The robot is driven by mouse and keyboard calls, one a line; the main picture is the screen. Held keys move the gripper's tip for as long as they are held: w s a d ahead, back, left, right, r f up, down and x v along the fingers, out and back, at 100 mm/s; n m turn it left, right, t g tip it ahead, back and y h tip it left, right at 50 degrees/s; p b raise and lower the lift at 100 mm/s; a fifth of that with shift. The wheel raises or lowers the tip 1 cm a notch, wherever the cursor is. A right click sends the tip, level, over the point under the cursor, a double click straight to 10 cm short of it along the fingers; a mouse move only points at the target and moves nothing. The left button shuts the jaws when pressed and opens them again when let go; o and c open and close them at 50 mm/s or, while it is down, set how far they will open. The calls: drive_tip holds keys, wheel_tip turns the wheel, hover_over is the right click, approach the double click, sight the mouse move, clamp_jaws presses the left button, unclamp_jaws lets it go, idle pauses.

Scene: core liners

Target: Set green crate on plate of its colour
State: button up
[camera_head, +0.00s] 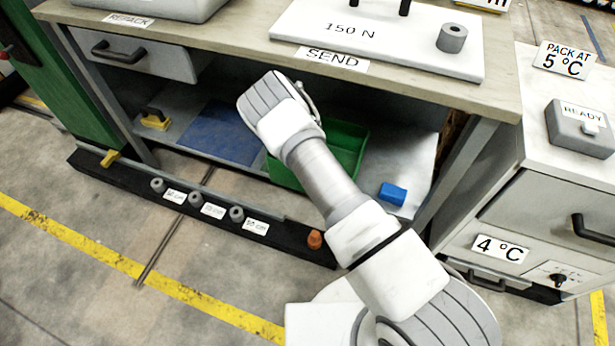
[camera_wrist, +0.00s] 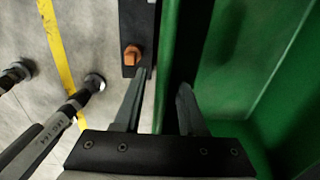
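The green crate (camera_head: 347,133) stands on the low shelf under the bench in the head view, partly hidden behind my arm. In the wrist view the crate (camera_wrist: 240,85) fills the right side. My gripper (camera_wrist: 165,80) is open, with its two fingers apart at the crate's left wall. That wall appears to run between the fingers; I cannot tell whether they touch it. The head view hides my fingers behind my arm. A flat blue plate (camera_head: 218,134) lies on the shelf left of the crate. I see no green plate for certain.
A blue block (camera_head: 392,194) lies on the shelf right of the crate. An orange piece (camera_head: 315,239) and several grey knobs sit on the dark front rail (camera_head: 130,178). A yellow-handled tool (camera_head: 155,121) is at the shelf's left. The benchtop (camera_head: 230,30) overhangs the shelf.

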wheel_tip(320, 180, up, 8)
drive_tip(key=p, duration=0.3)
drive_tip(key=shift+f, duration=0.1)
idle(0.6)
